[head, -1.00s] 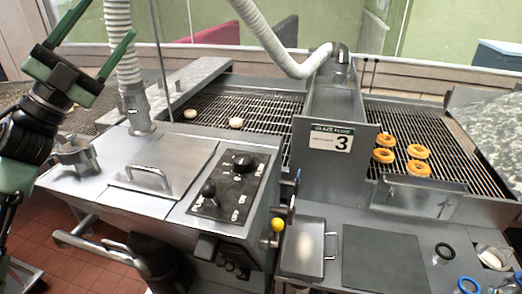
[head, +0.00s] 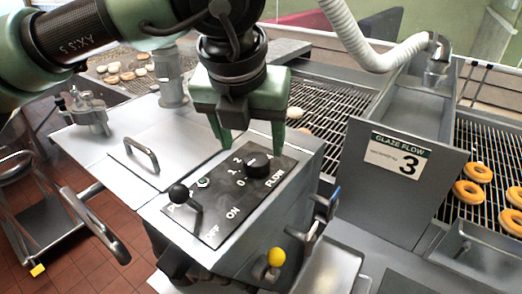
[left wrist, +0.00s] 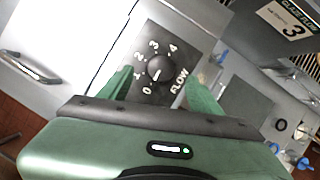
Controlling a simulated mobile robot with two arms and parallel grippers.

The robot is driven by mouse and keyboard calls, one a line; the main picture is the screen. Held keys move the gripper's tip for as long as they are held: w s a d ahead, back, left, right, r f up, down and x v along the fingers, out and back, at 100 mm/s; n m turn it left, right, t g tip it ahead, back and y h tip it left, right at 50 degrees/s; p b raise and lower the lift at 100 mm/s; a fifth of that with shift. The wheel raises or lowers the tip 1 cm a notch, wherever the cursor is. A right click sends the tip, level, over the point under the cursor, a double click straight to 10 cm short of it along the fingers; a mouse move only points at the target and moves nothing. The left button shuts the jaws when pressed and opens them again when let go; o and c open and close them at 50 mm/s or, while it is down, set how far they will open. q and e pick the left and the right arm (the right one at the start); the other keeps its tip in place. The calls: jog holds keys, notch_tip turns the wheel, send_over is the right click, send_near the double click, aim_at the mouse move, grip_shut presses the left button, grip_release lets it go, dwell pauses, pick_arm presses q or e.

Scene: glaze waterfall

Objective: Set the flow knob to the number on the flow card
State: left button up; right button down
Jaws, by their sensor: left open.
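The flow card (head: 398,158) reads "GLAZE FLOW" with a large 3; it also shows in the left wrist view (left wrist: 288,27). The black flow knob (head: 258,164) sits on the dark control panel (head: 222,222). In the left wrist view the knob (left wrist: 160,72) is ringed by numbers 0 to 4, and its pale mark points lower left, toward the 0 and 1 end. My left gripper (head: 252,147) is open, pointing down above the panel, its fingers on either side of the knob and apart from it. My right gripper is not in view.
A black lever (head: 180,193) stands on the panel by the ON/OFF labels. A yellow ball-ended handle (head: 276,257) is on the cabinet front. A lid handle (head: 141,155) rises to the left. Glazed donuts (head: 468,192) lie on the right rack.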

aim_at(255, 158)
pick_arm(q)
jog(key=x, duration=0.4)
jog(key=shift+r+p, duration=0.1)
jog(key=shift+p, duration=0.25)
jog(key=shift+w+d+f, duration=0.15)
jog(key=shift+w+f, duration=0.05)
jog(key=shift+f, duration=0.3)
jog(key=shift+c, duration=0.3)
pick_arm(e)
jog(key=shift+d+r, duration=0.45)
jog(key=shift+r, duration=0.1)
